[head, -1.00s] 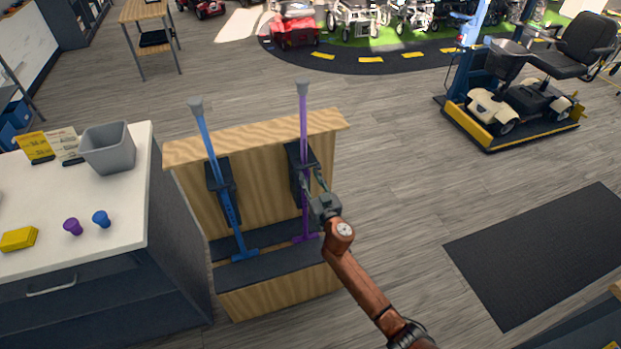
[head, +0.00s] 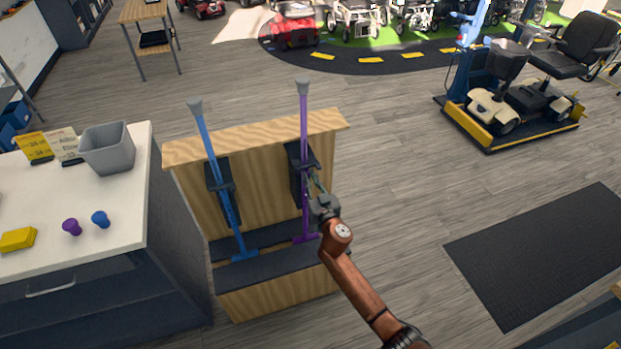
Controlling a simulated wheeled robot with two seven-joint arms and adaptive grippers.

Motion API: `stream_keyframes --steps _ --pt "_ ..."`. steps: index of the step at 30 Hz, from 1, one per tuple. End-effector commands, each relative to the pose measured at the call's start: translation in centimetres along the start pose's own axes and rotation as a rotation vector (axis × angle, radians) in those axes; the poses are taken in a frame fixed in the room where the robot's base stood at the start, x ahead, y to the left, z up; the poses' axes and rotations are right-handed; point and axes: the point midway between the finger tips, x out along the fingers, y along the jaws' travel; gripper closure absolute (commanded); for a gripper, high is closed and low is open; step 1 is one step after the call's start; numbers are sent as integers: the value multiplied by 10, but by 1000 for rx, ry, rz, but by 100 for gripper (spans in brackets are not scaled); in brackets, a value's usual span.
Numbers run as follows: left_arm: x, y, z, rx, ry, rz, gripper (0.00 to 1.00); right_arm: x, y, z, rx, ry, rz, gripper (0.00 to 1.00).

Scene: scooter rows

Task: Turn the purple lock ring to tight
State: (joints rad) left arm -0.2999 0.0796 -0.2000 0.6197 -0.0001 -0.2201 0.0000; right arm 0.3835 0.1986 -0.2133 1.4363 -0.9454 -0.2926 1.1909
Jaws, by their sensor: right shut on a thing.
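The purple cane (head: 304,130) stands upright in the wooden stand, with a grey tip at its top and a purple crosspiece at its foot. My right gripper (head: 313,181) is at the middle of this cane, just below its black holder (head: 297,172), and is shut on the purple lock ring. The ring itself is hidden by the fingers, so its turn position cannot be told. My left gripper is not in view.
A blue cane (head: 211,148) stands left in the same wooden stand (head: 262,137). A white counter (head: 120,190) at left holds a grey bin (head: 108,150), a purple knob (head: 72,227), a blue knob (head: 101,219) and a yellow block (head: 18,239).

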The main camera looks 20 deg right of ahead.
Motion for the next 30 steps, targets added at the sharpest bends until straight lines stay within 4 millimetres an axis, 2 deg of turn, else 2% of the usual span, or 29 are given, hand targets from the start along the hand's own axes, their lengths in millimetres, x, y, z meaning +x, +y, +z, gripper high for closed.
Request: stream_keyframes --steps 3,13,14,21,30 --pt "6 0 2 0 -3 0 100 0 -3 2 4 0 24 100" --pt "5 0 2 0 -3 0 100 0 -2 0 0 -1 31 100" --pt "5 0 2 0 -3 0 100 0 -2 0 0 -1 31 87" --pt "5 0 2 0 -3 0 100 0 -2 0 0 -1 31 71" --pt "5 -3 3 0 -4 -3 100 -2 -2 0 1 -1 31 71"
